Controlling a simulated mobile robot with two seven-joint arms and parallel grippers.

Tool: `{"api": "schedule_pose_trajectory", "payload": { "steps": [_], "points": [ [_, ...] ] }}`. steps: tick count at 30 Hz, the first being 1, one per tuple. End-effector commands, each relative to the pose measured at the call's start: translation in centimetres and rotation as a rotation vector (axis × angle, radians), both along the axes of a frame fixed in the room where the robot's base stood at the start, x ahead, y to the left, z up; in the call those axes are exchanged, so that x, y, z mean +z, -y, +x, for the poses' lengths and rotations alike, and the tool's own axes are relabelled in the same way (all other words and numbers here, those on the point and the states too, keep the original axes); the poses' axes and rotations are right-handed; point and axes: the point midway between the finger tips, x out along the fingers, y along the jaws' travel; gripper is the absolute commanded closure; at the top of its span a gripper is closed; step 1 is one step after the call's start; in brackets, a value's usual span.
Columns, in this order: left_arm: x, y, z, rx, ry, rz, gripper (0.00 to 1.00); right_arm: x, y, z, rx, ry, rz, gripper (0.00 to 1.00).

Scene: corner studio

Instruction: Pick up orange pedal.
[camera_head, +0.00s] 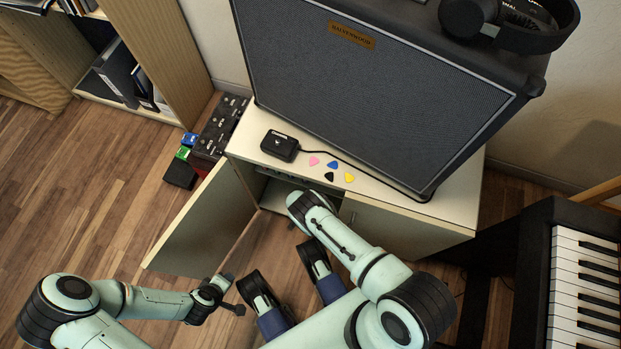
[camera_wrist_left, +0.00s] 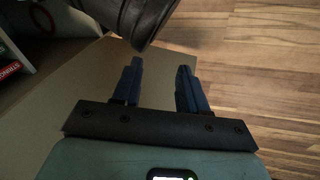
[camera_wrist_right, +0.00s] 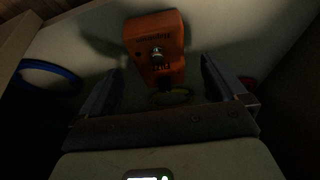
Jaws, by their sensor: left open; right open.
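The orange pedal (camera_wrist_right: 155,48) is in the right wrist view, inside the cabinet on a pale surface, with a knob and dark lettering on its face. My right gripper (camera_wrist_right: 160,68) is open, with the pedal ahead of and partly between its fingers; I cannot tell whether they touch it. In the head view my right wrist enters the cabinet (camera_head: 408,222), and its fingers and the pedal are hidden. My left gripper (camera_head: 230,292) is open near the free edge of the cabinet door (camera_head: 205,222). It also shows in the left wrist view (camera_wrist_left: 159,76).
The large speaker (camera_head: 385,95), a black box (camera_head: 280,145) and several picks stand on the cabinet top. A keyboard (camera_head: 585,290) is at right.

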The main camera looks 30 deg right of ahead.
Motion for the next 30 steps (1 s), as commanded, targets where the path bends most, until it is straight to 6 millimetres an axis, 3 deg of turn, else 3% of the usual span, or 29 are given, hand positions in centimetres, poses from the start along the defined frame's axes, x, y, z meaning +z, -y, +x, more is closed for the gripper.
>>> {"api": "schedule_pose_trajectory", "payload": {
  "steps": [1,9,21,23,28,30],
  "points": [
    [-1.6,-0.4,0.0,0.008,-0.007,0.008,0.57,-0.5,1.2,0.7,-0.006,0.0,-0.001,0.02],
    [-4.8,-1.0,-4.2,0.014,-0.147,-0.001,0.57,-2.6,1.5,1.0,-0.002,-0.002,0.0,0.02],
    [-5.3,-1.1,-5.3,0.017,-0.184,-0.004,0.57,-2.9,1.7,1.1,0.0,-0.001,-0.001,0.02],
    [-5.3,-1.1,-5.3,0.017,-0.184,-0.004,0.57,-2.9,1.7,1.1,0.0,-0.001,-0.001,0.18],
    [-5.3,-1.1,-5.3,0.017,-0.183,-0.003,0.57,-2.9,1.7,1.1,0.0,-0.001,-0.001,0.74],
    [-5.3,-1.1,-5.3,0.016,-0.183,-0.003,0.57,-2.8,1.7,1.2,0.0,0.0,-0.001,0.74]
  ]
}}
